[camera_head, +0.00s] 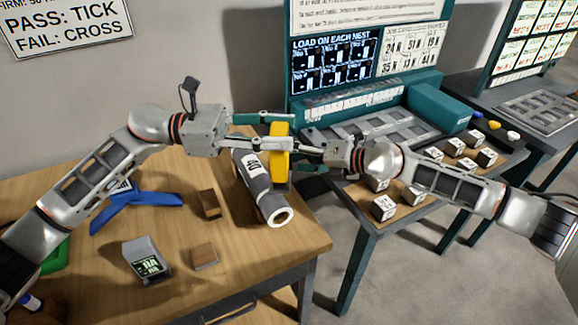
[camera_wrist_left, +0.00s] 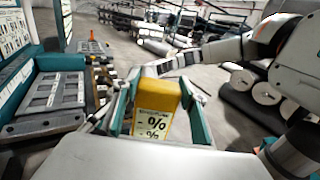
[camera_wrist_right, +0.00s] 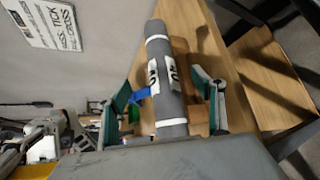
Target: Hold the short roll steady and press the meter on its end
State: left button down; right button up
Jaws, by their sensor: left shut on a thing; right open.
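The short grey roll (camera_head: 257,187) has white bands and a "40" label and lies near the table's right edge. Its near end shows a white ring; its far part is hidden behind my grippers. In the right wrist view the roll (camera_wrist_right: 166,88) runs between the spread teal fingers of my right gripper (camera_wrist_right: 163,105), with gaps on both sides. My right gripper (camera_head: 302,158) is close beside the meter.
On the wooden table (camera_head: 105,285) are a blue stand (camera_head: 137,208), two brown blocks (camera_head: 208,203) (camera_head: 204,255) and a grey device with a screen (camera_head: 147,260). A teal station with white cubes (camera_head: 384,207) stands to the right, across a floor gap.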

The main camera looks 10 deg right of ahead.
aim_at(256, 169)
jog(key=shift+n+g, duration=0.6)
jog(key=x, duration=0.4)
jog(key=s+x, duration=0.1)
jog(key=x, duration=0.4)
jog(key=s+a+x, duration=0.1)
jog(key=x, duration=0.3)
jog(key=shift+a+f, duration=0.2)
jog(key=shift+f, duration=0.15)
